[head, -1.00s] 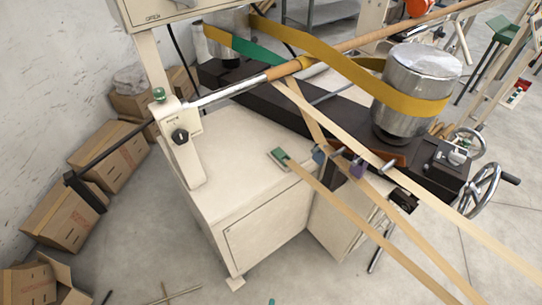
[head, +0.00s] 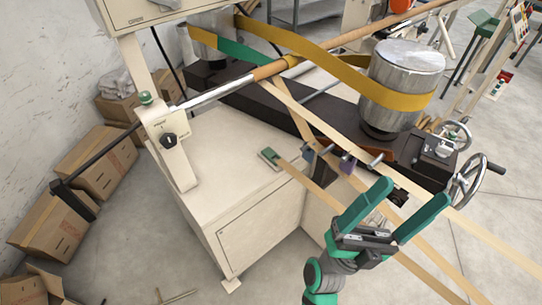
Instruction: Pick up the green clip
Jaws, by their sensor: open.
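The green clip (head: 268,154) is a small green piece at the end of a tan paper strip (head: 318,192), on the front right part of the cream cabinet top (head: 215,160). It is in the head view, left of the middle. My gripper (head: 414,192) has two green fingers, spread apart with nothing held between them. It is right of the clip in the picture, in front of the machine and well apart from the clip. The fingers point up and to the right in the picture.
More tan strips (head: 480,243) run down to the right past my gripper. A long wooden tube (head: 350,40) and a mustard belt around a metal drum (head: 402,75) lie beyond. A handwheel (head: 470,180) stands at right. Cardboard boxes (head: 88,165) line the left wall.

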